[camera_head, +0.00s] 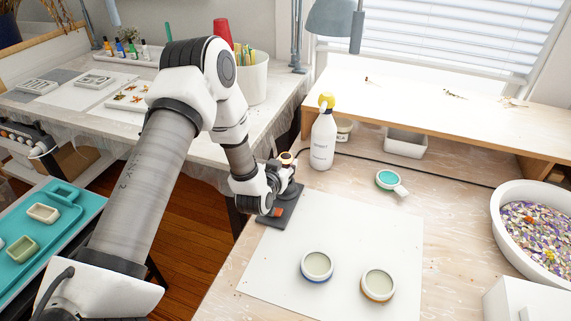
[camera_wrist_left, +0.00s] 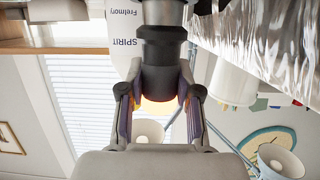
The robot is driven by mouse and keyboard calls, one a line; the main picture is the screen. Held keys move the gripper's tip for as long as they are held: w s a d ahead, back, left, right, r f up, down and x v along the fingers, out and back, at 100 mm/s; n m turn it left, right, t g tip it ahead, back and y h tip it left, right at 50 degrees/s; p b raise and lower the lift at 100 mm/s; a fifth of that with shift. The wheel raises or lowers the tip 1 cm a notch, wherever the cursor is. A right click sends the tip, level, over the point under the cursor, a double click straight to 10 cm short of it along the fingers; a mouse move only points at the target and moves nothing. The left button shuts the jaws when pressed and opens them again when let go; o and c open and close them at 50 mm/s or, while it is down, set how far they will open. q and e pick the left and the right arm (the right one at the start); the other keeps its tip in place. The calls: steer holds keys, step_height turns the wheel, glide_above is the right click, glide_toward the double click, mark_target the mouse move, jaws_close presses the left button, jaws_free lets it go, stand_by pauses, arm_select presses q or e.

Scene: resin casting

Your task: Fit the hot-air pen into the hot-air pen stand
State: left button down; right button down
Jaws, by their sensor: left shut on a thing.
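My left gripper (camera_head: 283,181) is at the back left corner of the white mat, shut on the hot-air pen. In the left wrist view its two fingers (camera_wrist_left: 159,96) close on both sides of the pen's dark grey, round body (camera_wrist_left: 161,52). In the head view a small cream and copper end of the pen (camera_head: 286,158) shows above the gripper. The hot-air pen stand (camera_head: 268,221) has a dark flat base with an orange-red patch, below the gripper. The gripper hides much of the stand, so I cannot tell whether pen and stand touch. My right gripper is out of view.
A white spray bottle (camera_head: 322,140) with a yellow top stands close behind the gripper. Two round moulds (camera_head: 318,265) (camera_head: 378,284) sit on the white mat (camera_head: 345,232). The middle of the mat is clear.

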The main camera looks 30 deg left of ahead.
arm_select(q)
steer(key=shift+f+b, duration=0.3)
steer(key=shift+f, duration=0.15)
steer(key=shift+r, duration=0.1)
steer(key=c, duration=0.7)
jaws_free()
steer(key=shift+s, duration=0.1)
